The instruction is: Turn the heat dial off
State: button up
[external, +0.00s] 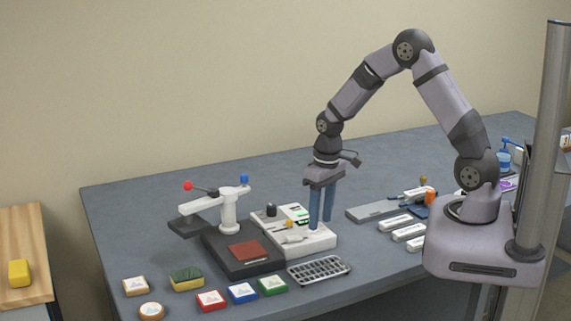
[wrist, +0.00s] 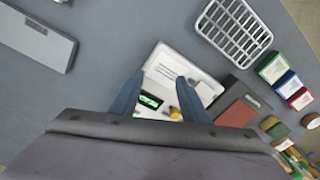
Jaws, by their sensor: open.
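A white control unit (external: 309,242) stands on the table and also shows in the wrist view (wrist: 205,88). It carries a dark knob (external: 271,210) at its back left, a small yellow piece (external: 289,224) and a lit green display (wrist: 151,101). I cannot tell which of these is the heat dial. My gripper (external: 320,226) points down over the right part of the unit, its two blue fingers apart with nothing between them. In the wrist view the fingers (wrist: 160,77) frame the panel, and the gripper body hides its lower part.
A press with a red-tipped lever (external: 188,186) and a red pad (external: 246,250) stands left of the unit. A wire rack (external: 319,270) lies in front. Several coloured blocks (external: 242,292) line the front edge. A grey flat tool (external: 384,209) lies right.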

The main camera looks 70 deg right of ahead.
aim_at(272, 206)
jog(key=w+d+r+n+t, duration=0.1)
jog(key=w+r+t, duration=0.1)
jog(key=w, duration=0.4)
jog(key=w+d+r+n+t+h, duration=0.1)
jog(key=w+d+r, duration=0.1)
jog(key=w+r, duration=0.2)
jog(key=shift+w+d+t, duration=0.3)
jog(key=shift+w+t, duration=0.1)
jog(key=shift+w, duration=0.55)
jog(key=shift+p+x, duration=1.3)
jog(key=shift+x, duration=2.25)
jog(key=c, duration=1)
